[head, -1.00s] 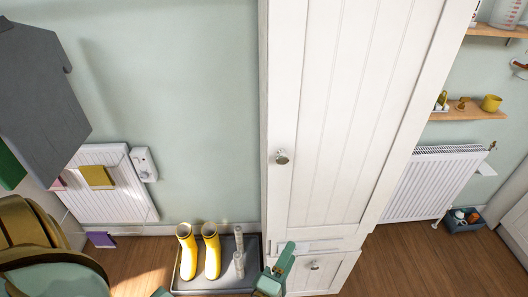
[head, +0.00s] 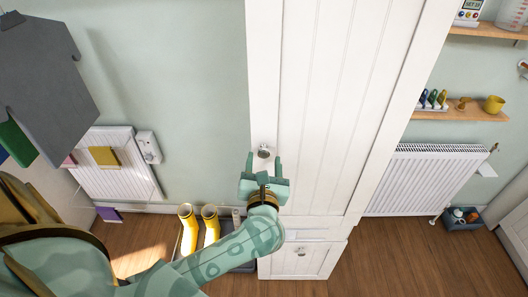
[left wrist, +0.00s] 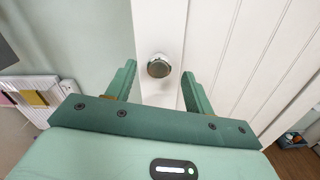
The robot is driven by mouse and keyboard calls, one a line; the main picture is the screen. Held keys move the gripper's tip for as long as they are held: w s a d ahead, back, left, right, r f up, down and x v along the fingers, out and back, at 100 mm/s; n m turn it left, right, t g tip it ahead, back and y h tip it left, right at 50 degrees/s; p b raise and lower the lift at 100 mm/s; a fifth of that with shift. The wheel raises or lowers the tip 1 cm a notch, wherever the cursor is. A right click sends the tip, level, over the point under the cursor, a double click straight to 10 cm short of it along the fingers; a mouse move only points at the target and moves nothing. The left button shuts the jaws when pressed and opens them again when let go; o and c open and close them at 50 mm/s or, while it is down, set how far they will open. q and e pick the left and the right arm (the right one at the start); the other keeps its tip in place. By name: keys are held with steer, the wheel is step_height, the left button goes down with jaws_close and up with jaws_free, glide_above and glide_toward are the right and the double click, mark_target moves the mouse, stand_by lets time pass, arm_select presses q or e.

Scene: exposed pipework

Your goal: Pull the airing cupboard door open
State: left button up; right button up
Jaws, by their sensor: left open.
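The airing cupboard door (head: 325,110) is tall, white and panelled, and looks shut. Its round metal knob (head: 264,152) is near the door's left edge. My left gripper (head: 264,160) is raised in front of the door with its two fingers pointing up at the knob. In the left wrist view the knob (left wrist: 158,66) shows between and beyond the open fingertips (left wrist: 158,72). I see no finger touching the knob. My right gripper is not in view.
A lower cupboard panel with its own knob (head: 300,251) is below the door. Yellow boots (head: 188,230) stand on a dark tray at the left. Clothes hang at the far left.

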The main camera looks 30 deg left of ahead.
mark_target(264, 156)
arm_select(q)
steer(key=shift+x, duration=1.6)
steer(key=shift+s, duration=0.1)
jaws_close()
